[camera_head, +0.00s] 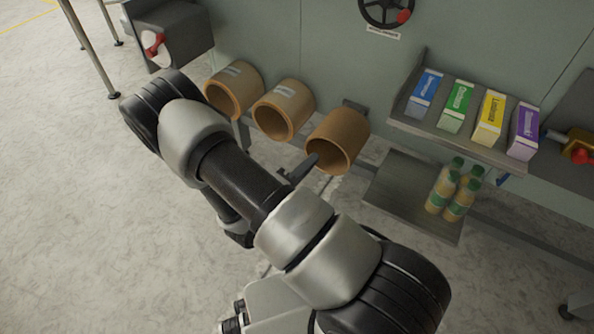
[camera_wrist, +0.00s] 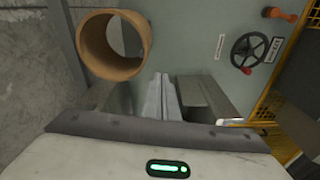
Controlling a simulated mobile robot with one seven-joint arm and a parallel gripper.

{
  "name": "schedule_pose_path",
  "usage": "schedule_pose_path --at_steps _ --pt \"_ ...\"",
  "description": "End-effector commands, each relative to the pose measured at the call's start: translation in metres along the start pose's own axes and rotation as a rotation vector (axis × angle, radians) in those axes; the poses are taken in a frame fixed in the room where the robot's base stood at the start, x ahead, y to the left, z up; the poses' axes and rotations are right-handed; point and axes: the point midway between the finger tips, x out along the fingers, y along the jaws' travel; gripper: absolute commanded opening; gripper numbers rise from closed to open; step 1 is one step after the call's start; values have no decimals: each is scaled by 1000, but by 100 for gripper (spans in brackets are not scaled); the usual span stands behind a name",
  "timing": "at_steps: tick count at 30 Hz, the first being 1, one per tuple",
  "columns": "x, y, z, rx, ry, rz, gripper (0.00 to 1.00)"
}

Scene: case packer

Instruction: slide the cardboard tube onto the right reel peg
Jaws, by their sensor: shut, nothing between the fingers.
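A brown cardboard tube (camera_head: 350,127) without a visible label is at the machine's front, right of two labelled tubes. Its open end faces out and down. A dark bracket (camera_head: 357,105) shows behind its upper edge; I cannot make out a peg inside the tube. In the wrist view the tube (camera_wrist: 144,40) is at upper left, its opening showing a grey patch. My gripper (camera_wrist: 160,85) is shut and empty, right of and below the tube's rim there. In the head view my gripper (camera_head: 310,162) is mostly behind my arm, its tip by the tube's lower left rim.
Two labelled tubes (camera_head: 241,80) (camera_head: 292,98) sit to the left. A shelf (camera_head: 455,143) with several coloured boxes is at right, above a lower tray (camera_head: 392,199) with several bottles. A handwheel (camera_head: 386,8) is on the wall. Open floor lies left.

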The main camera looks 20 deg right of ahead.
Motion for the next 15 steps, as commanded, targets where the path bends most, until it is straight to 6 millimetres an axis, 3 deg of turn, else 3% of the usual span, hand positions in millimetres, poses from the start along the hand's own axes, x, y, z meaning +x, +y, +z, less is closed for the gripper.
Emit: schedule_pose_path --at_steps 1,4,15 --pt "-2 18 0 -56 -40 -1 0" --pt "-5 32 2 -118 -88 -1 0" --pt "17 35 5 -131 -98 -1 0"
